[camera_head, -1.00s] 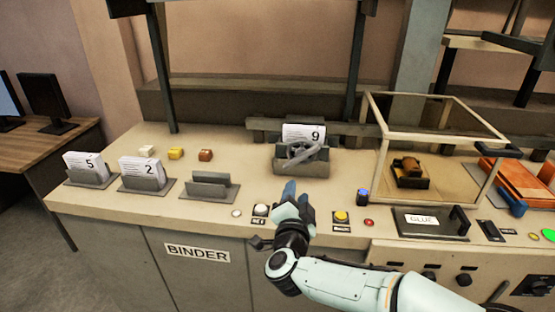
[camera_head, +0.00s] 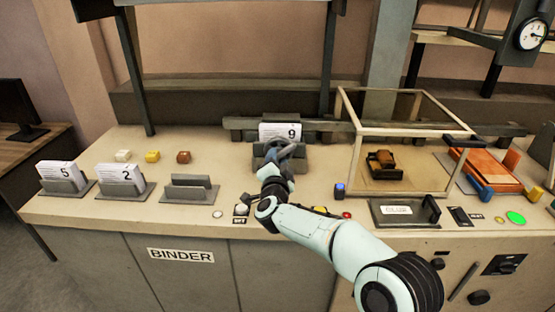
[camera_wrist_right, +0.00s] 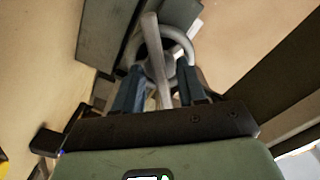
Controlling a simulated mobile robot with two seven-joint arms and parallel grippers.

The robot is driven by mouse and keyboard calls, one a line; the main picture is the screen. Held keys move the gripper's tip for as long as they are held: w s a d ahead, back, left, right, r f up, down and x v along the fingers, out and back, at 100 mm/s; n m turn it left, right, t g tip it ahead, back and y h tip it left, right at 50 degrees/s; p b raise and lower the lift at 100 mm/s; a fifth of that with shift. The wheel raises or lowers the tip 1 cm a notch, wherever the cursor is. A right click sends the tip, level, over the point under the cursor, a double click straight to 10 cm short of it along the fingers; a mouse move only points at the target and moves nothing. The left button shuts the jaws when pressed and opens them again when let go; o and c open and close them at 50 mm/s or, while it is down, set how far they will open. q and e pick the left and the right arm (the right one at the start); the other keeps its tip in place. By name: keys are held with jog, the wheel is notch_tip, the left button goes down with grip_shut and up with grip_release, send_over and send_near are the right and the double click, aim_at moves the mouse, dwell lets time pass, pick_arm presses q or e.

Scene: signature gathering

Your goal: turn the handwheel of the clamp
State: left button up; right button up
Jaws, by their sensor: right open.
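The grey clamp (camera_head: 301,163) stands at the back middle of the bench, with a white sheet stack marked 9 (camera_head: 274,131) upright in it. Its grey handwheel (camera_wrist_right: 181,44) shows in the right wrist view as a ring with a long pale bar across it. My right gripper (camera_head: 284,153) is at the clamp's front and hides most of the wheel in the head view. In the right wrist view its two blue fingers (camera_wrist_right: 158,78) are open, one on each side of the bar and near part of the ring. Contact cannot be told. My left gripper is not in view.
Holders with stacks 5 (camera_head: 64,170) and 2 (camera_head: 123,175) and an empty holder (camera_head: 190,192) stand left. A glass-sided box (camera_head: 425,160) stands close right of the clamp.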

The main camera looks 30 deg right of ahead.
grip_shut()
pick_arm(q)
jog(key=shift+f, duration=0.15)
pick_arm(e)
jog(key=shift+f+m+b, duration=0.1)
jog(key=shift+m+b, duration=0.8)
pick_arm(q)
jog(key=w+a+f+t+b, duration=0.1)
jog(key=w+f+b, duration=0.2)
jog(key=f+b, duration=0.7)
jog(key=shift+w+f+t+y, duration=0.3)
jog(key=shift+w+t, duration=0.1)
pick_arm(e)
jog(key=shift+r+m, duration=0.15)
jog(key=shift+m, duration=3.55)
jog(key=shift+r+m, duration=0.1)
jog(key=shift+m, duration=3.6)
